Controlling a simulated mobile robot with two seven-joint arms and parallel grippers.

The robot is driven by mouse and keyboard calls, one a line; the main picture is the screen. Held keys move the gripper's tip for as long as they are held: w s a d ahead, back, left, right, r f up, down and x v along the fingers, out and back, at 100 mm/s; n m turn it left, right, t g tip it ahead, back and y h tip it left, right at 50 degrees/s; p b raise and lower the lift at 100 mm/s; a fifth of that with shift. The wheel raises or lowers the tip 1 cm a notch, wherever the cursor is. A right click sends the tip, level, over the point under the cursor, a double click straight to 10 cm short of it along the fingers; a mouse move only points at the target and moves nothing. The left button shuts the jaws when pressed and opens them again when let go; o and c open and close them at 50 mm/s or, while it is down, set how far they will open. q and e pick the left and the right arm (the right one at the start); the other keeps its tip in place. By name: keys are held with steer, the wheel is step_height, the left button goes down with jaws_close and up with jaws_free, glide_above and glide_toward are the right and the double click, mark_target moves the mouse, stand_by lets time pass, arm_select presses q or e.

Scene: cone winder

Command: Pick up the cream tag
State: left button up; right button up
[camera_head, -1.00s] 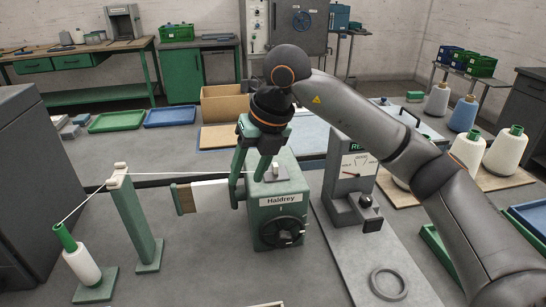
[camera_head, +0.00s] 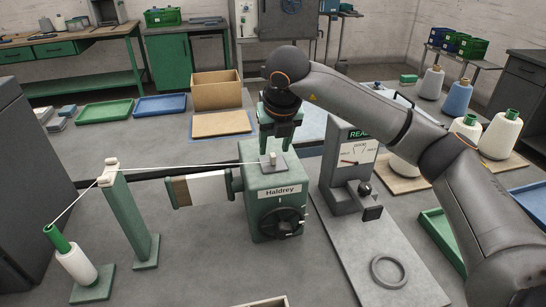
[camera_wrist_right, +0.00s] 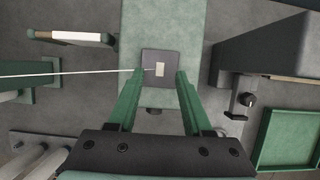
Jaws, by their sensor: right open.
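The cream tag (camera_wrist_right: 159,69) is a small pale piece on a dark square pad (camera_wrist_right: 148,56) on top of the green Haldrey machine (camera_wrist_right: 165,20). In the head view the tag (camera_head: 272,158) stands on the top of the machine (camera_head: 257,210). My right gripper (camera_wrist_right: 161,74) is open, its green fingers to either side of the tag in the wrist view, with nothing between them. In the head view my right gripper (camera_head: 281,138) is above and behind the tag; the exact gap is hard to tell. My left gripper is in neither current view.
A white thread (camera_head: 185,167) runs from the green post (camera_head: 130,220) to the machine top near the tag. A grey gauge stand (camera_head: 345,170) is right of the machine. A grey ring (camera_head: 388,271) lies on the plate in front.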

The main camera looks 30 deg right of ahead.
mark_target(273, 154)
steer(key=x, duration=0.3)
steer(key=shift+w+f, duration=0.15)
steer(key=shift+c, duration=0.2)
jaws_close()
